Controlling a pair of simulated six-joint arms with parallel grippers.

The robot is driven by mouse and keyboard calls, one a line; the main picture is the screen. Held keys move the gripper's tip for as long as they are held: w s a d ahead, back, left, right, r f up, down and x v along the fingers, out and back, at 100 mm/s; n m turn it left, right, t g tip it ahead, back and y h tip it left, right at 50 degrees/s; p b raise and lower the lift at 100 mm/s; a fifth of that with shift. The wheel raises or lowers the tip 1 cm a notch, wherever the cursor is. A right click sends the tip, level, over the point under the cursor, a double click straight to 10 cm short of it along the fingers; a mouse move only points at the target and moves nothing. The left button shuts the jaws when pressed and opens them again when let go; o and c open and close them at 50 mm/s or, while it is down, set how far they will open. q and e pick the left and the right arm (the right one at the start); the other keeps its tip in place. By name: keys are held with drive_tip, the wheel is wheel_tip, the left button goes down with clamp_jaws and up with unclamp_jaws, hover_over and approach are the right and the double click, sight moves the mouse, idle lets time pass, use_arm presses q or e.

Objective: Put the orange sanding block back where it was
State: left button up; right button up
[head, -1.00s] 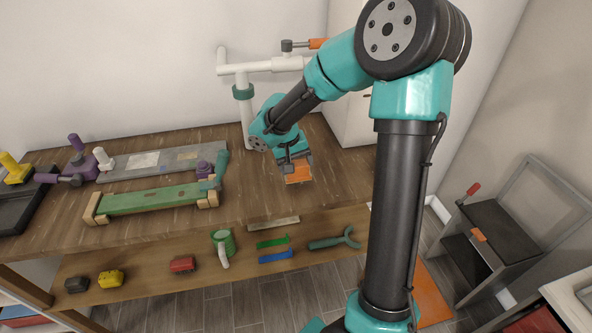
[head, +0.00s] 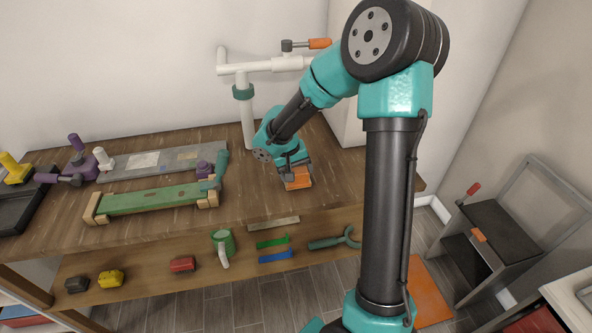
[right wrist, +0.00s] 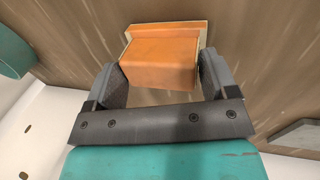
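The orange sanding block (head: 298,181) is at the right part of the wooden workbench top, at the end of my right arm. My right gripper (head: 294,167) is above it, pointing down. In the right wrist view the block (right wrist: 160,62) sits between the two grey fingers of the right gripper (right wrist: 162,75), with a finger against each side. A pale layer shows along its far edge. I cannot tell whether the block touches the bench top or hangs just above it. My left gripper is not in view.
A green plank tool (head: 150,200) and a grey board (head: 150,162) lie left on the bench (head: 250,205). A white pipe stand (head: 247,115) rises behind my arm. Bench around the block is clear.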

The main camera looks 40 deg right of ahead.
drive_tip(key=o, duration=0.4)
drive_tip(key=shift+c, duration=0.2)
drive_tip(key=shift+r, duration=0.15)
drive_tip(key=v, duration=1.2)
